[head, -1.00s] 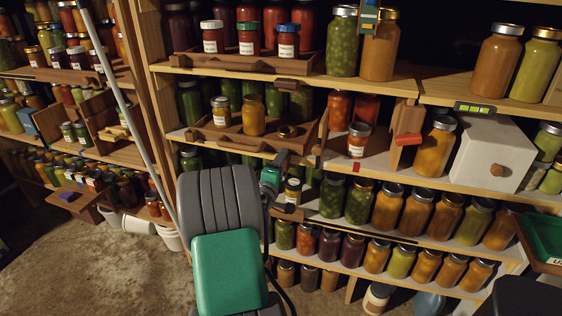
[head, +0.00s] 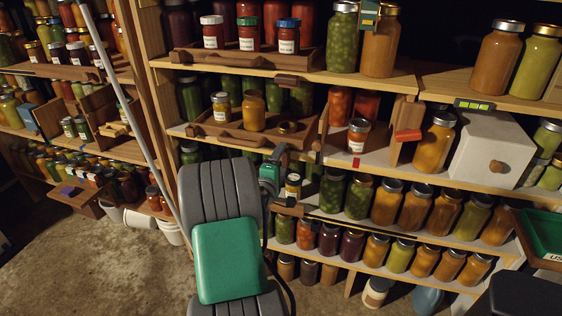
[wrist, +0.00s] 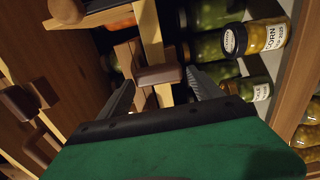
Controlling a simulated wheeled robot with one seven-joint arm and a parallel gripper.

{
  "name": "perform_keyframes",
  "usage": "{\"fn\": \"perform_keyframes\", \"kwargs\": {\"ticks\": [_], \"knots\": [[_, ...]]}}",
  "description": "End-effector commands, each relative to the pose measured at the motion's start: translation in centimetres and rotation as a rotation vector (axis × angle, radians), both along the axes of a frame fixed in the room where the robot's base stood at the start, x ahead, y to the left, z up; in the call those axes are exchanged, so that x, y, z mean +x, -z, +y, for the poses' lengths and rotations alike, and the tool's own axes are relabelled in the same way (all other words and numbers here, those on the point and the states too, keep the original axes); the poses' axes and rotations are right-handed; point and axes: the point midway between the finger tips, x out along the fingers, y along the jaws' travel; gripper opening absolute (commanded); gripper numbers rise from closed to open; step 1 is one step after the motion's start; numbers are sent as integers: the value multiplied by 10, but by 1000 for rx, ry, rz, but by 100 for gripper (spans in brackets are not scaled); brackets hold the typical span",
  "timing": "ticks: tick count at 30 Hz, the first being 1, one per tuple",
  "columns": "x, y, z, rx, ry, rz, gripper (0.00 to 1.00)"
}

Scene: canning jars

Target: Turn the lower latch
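The lower latch (wrist: 160,75) is a small brown wooden block on a pale shelf edge. In the wrist view it lies crosswise over that edge, between my fingertips. My gripper (wrist: 160,76) is open, one finger on each side of the latch; I cannot tell whether either finger touches it. In the head view my gripper (head: 279,154) is at the front edge of the middle shelf and hides the latch there. Another brown latch (head: 287,81) lies along the shelf edge above.
A small labelled jar (head: 293,187) stands just below my gripper; a corn jar (wrist: 262,37) is close on the right in the wrist view. A wooden tray (head: 225,139) with jars is above left. Several jars fill the shelves. Open floor (head: 100,265) lies at left.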

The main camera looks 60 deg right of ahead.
Motion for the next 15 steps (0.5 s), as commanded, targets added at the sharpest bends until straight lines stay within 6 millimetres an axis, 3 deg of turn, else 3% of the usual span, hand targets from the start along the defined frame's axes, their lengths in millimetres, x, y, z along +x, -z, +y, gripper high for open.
{"fn": "perform_keyframes", "kwargs": {"ticks": [10,15], "knots": [[0,0,1,0,-1,-1,84],[-2,1,25,1,-4,0,84]]}}
